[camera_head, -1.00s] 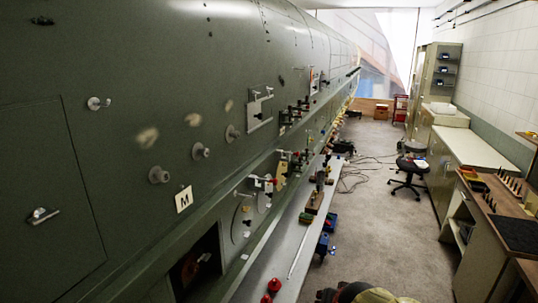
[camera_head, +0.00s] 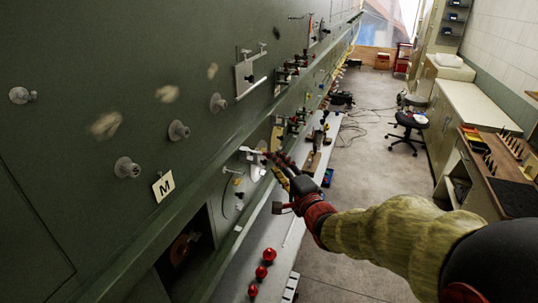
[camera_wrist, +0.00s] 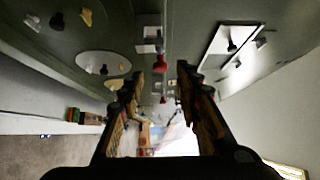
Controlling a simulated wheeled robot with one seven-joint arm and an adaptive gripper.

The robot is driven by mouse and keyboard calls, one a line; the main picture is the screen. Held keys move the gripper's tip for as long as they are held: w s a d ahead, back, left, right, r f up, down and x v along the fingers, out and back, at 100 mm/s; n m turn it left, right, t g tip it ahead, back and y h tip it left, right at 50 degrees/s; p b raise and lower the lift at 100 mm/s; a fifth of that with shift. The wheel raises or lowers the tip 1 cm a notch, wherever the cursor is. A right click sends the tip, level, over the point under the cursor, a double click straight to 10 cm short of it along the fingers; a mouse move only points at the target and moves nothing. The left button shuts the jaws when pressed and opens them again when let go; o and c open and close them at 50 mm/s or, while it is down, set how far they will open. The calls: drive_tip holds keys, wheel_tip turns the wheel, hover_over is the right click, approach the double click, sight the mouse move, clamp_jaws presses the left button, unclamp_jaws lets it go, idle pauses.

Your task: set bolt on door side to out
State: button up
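My gripper (camera_head: 272,168) is reached out to the fuselage side, close to a pale bolt-like fitting (camera_head: 250,151) on the panel. In the wrist view my gripper (camera_wrist: 160,85) is open, with a clear gap between its dark and yellow fingers. A red-tipped fitting (camera_wrist: 159,64) on a pale mount shows in that gap, beyond the fingers. I cannot tell whether it is the door-side bolt, or whether the bolt is in or out. In the head view my fingers hide part of the fittings there. No contact is visible.
A metal ledge (camera_head: 240,268) with red knobs (camera_head: 262,272) runs below the fuselage. Knobs and an M tag (camera_head: 163,186) are on the skin, with a dark opening (camera_head: 185,250) beneath. A stool (camera_head: 408,125) and workbench (camera_head: 480,165) stand right.

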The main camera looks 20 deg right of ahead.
sight(259, 153)
drive_tip(key=shift+w+a+p, duration=0.15)
drive_tip(key=shift+w+a, duration=0.05)
drive_tip(key=shift+w, duration=0.85)
drive_tip(key=shift+w+a+p, duration=0.1)
drive_tip(key=shift+w+a, duration=0.05)
drive_tip(key=shift+w, duration=0.85)
drive_tip(key=shift+w+a+p, duration=0.15)
drive_tip(key=shift+w+a, duration=0.05)
drive_tip(key=shift+w, duration=0.85)
drive_tip(key=shift+c, duration=0.7)
drive_tip(key=c, duration=0.7)
drive_tip(key=shift+r, duration=0.1)
clamp_jaws()
